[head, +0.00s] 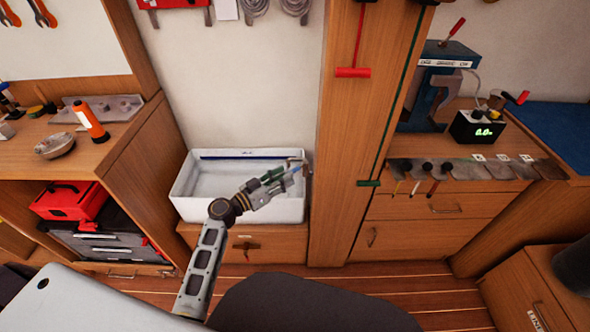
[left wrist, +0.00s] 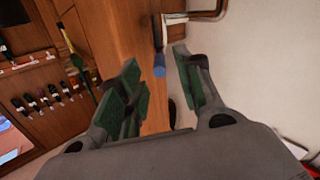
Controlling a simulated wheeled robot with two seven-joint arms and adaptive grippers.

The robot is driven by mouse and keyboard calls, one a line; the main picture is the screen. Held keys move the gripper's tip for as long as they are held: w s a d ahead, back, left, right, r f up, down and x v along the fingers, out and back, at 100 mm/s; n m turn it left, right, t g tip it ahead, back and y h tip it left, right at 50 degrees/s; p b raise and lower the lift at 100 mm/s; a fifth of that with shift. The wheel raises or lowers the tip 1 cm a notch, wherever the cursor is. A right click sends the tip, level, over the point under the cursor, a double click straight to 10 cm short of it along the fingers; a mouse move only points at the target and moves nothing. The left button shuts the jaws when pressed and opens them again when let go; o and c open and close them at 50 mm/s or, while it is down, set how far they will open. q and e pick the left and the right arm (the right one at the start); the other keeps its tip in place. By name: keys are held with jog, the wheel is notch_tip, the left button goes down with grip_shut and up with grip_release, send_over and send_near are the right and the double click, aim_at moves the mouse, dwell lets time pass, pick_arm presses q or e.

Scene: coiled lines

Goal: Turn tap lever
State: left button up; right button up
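A white sink (head: 237,205) stands against the wall, left of a wooden post. At its back right corner is a small tap, partly hidden by my gripper; its blue-tipped lever (head: 296,169) shows just beyond my fingers. My left gripper (head: 276,177) reaches over the sink's right side. In the left wrist view its green-padded fingers (left wrist: 156,62) are apart with nothing clamped between them. The blue lever (left wrist: 159,66) shows in the gap between the fingertips, and I cannot tell whether it touches either. My right gripper is out of view.
The wooden post (head: 362,130) rises close to the right of the sink and carries a red-handled and a green-handled bar. A left bench holds an orange torch (head: 91,122), with a red toolbox (head: 70,201) below. A right bench holds a digital display box (head: 480,128).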

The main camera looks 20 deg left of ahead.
aim_at(297, 169)
pick_arm(q)
jog(key=x, duration=0.3)
jog(key=shift+x, duration=1.15)
jog(key=shift+w+d, duration=0.15)
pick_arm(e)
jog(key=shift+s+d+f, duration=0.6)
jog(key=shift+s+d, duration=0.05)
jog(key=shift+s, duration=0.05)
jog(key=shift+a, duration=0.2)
pick_arm(q)
grip_shut()
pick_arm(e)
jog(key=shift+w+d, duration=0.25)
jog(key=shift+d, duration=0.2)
